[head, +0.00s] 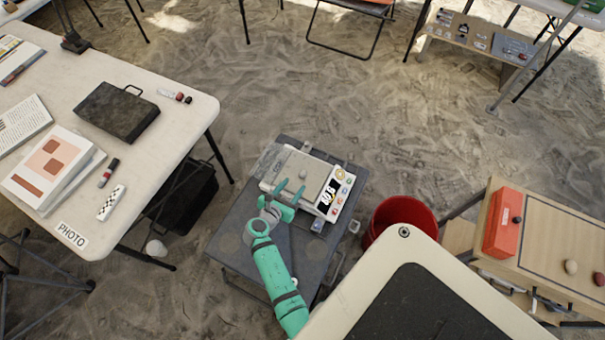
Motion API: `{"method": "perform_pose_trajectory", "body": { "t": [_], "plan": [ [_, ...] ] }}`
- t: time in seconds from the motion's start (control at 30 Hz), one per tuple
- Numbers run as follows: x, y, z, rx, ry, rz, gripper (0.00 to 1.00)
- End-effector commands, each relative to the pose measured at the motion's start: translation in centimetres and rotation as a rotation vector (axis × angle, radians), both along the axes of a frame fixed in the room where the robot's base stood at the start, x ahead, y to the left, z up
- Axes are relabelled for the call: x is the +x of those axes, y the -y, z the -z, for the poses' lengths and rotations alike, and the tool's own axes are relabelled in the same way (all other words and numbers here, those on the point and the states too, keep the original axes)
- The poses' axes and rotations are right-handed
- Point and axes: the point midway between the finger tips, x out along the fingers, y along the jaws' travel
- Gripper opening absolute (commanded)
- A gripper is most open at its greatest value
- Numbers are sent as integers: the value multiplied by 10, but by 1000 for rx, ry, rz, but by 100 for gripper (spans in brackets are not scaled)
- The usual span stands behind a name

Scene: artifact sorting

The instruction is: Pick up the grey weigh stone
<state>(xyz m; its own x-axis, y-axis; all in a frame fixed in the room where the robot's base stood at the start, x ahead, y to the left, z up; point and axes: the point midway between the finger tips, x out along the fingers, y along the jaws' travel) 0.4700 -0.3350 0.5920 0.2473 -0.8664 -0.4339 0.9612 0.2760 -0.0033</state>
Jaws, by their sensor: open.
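A kitchen-type scale (318,168) with a pale plate stands on the dark grey table (238,228) in the middle. A small pale grey spot on the plate, just beyond my fingers, may be the grey weigh stone (303,173); it is too small to be sure. My green gripper (289,189) is over the near left part of the scale plate. Its two fingers are apart, with nothing seen held between them. I cannot tell its height above the plate.
A red bucket (378,217) stands right of the scale table. A wooden table (545,240) at right bears an orange box (503,222) and a brownish stone (571,267). A white table (185,85) at left bears a dark case (117,110) and papers.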

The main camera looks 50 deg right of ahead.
Motion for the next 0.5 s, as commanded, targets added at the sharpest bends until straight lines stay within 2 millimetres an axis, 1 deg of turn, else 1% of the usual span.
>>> {"method": "perform_pose_trajectory", "body": {
  "t": [0.03,0.1,0.33,0.5],
  "plan": [
    [2,7,3,0,0,1,45],
    [4,13,7,0,0,1,45],
    [8,25,13,1,2,0,45],
    [16,45,24,2,2,0,45]
  ]
}}
